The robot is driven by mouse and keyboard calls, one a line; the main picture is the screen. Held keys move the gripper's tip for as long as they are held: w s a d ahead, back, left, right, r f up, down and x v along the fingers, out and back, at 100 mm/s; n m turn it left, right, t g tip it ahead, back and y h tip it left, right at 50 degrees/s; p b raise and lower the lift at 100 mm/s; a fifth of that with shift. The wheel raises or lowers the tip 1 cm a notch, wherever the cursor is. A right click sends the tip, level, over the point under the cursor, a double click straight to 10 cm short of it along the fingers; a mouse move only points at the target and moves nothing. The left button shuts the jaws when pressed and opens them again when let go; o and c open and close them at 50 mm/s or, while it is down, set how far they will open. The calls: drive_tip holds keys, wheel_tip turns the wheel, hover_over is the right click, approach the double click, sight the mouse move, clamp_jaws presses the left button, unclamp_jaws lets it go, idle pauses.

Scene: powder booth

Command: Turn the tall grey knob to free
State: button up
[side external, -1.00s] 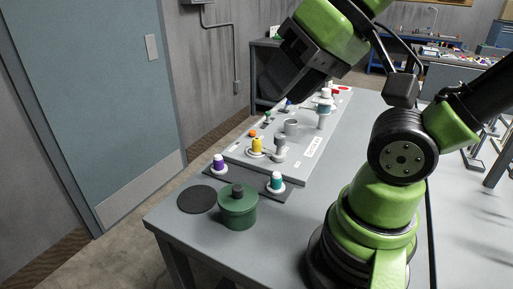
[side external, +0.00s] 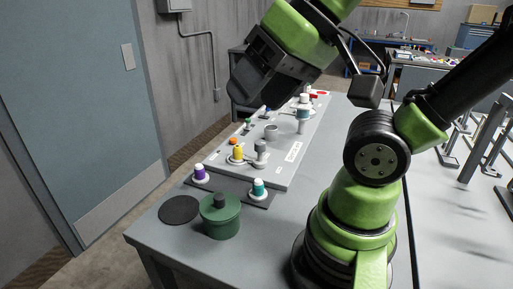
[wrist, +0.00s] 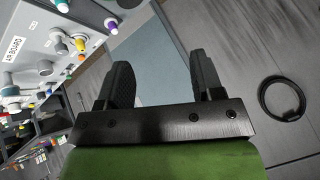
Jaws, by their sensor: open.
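The panel (side external: 283,169) is a long grey board on the table. A grey upright knob (side external: 260,147), which looks like the tall grey one, stands near its front end beside a yellow knob (side external: 238,153). A wider grey round part (side external: 270,131) sits behind them. My gripper (side external: 243,99) is high above the panel, tilted down and left, apart from all knobs. In the wrist view, my gripper (wrist: 163,75) has its two dark fingers spread with nothing between them. The panel (wrist: 30,45) shows there at the upper left, outside the fingers. The knob's marked position is unreadable.
A green lidded pot (side external: 220,217) and a black disc (side external: 179,210) stand at the table's front. Purple (side external: 200,173) and teal (side external: 258,188) capped pieces stand on a dark mat. A black ring (wrist: 282,98) lies on the floor.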

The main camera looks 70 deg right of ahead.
drive_tip(key=w+d+m+g+h, duration=0.2)
drive_tip(key=w+d+m, duration=0.2)
drive_tip(key=w, duration=0.2)
drive_tip(key=m+g, duration=0.6)
drive_tip(key=m, duration=0.6)
hover_over(260, 142)
wheel_tip(260, 142, down, 14)
drive_tip(key=shift+w+d+f, duration=0.1)
drive_tip(key=shift+w+f, duration=0.05)
wheel_tip(260, 142, down, 10)
drive_tip(key=shift+r, duration=0.25)
drive_tip(key=c, duration=0.9)
drive_tip(key=shift+c, duration=0.2)
